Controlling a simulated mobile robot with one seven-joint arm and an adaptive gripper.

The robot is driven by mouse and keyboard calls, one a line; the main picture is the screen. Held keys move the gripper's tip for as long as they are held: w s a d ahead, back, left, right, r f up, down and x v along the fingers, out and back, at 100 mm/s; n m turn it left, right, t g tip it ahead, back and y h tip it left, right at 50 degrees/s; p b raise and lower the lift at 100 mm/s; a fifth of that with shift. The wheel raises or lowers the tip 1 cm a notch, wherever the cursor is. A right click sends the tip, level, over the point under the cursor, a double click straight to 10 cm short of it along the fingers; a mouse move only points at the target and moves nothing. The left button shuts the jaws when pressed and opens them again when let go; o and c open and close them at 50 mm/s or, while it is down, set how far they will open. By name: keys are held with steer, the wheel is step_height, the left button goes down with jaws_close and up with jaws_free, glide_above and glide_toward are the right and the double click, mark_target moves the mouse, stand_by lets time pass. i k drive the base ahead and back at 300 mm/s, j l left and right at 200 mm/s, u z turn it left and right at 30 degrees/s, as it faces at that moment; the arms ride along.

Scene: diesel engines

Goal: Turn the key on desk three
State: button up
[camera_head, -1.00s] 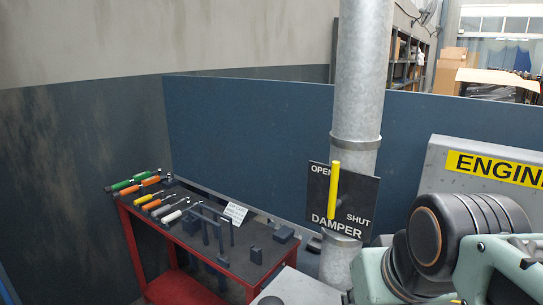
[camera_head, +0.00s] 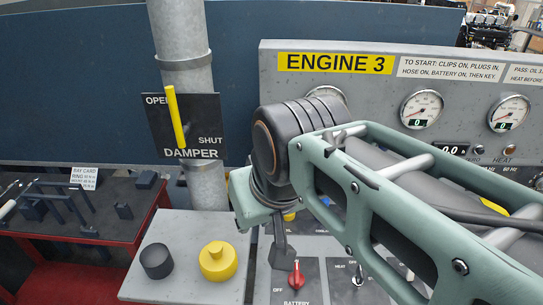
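Desk three is the grey console (camera_head: 190,285) with the yellow ENGINE 3 label (camera_head: 335,63) on its upright panel. A red BATTERY switch (camera_head: 295,278) and a HEAT toggle (camera_head: 358,275) sit on its sloped face. I cannot make out a key; my pale green arm covers much of the right and middle of the desk.
A pipe (camera_head: 181,40) with a yellow DAMPER lever (camera_head: 176,117) near OPEN stands behind. Gauges (camera_head: 422,109) line the panel. A red-framed tool table (camera_head: 145,225) is at left.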

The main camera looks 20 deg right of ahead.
mark_target(357, 280)
steer(key=z, duration=1.6)
